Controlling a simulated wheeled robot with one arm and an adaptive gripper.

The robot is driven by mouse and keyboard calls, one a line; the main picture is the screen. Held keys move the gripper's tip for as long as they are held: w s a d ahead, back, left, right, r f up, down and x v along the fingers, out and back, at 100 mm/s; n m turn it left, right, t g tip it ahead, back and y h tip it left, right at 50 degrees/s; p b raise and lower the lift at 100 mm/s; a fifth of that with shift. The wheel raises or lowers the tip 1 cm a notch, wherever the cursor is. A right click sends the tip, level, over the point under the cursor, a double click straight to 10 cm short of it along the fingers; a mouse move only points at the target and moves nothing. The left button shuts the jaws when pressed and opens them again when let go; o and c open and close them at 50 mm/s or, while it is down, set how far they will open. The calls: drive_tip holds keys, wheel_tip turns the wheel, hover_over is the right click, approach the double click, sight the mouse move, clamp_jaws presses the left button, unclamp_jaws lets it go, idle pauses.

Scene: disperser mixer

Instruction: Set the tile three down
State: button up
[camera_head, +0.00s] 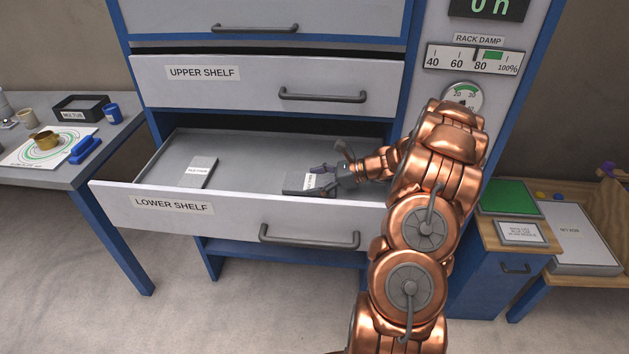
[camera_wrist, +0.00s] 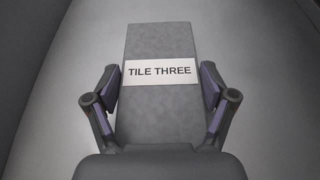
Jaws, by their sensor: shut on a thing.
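Tile three (camera_wrist: 160,45) is a grey slab with a white label reading "TILE THREE" in the wrist view. My gripper (camera_wrist: 160,97) is shut on it, with a finger on each long side. In the head view tile three (camera_head: 294,183) is inside the open lower shelf drawer (camera_head: 250,160), right of its middle, and my gripper (camera_head: 333,174) reaches in from the right. I cannot tell whether the tile touches the drawer floor. Another grey tile (camera_head: 199,171) with a white label lies in the left part of the drawer; its label is too small to read.
The upper shelf drawer (camera_head: 270,85) is shut above. The lower drawer's front wall (camera_head: 225,215) stands in front of the tiles. Bare drawer floor lies between the two tiles. A left table (camera_head: 100,160) holds a tray and cup; a green panel (camera_head: 508,197) is at right.

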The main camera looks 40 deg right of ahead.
drive_tip(key=shift+f, duration=0.1)
drive_tip(key=shift+f, duration=0.1)
drive_tip(key=o, duration=1.5)
drive_tip(key=shift+s+d, duration=0.1)
drive_tip(key=b+v, duration=0.3)
drive_tip(key=v, duration=0.9)
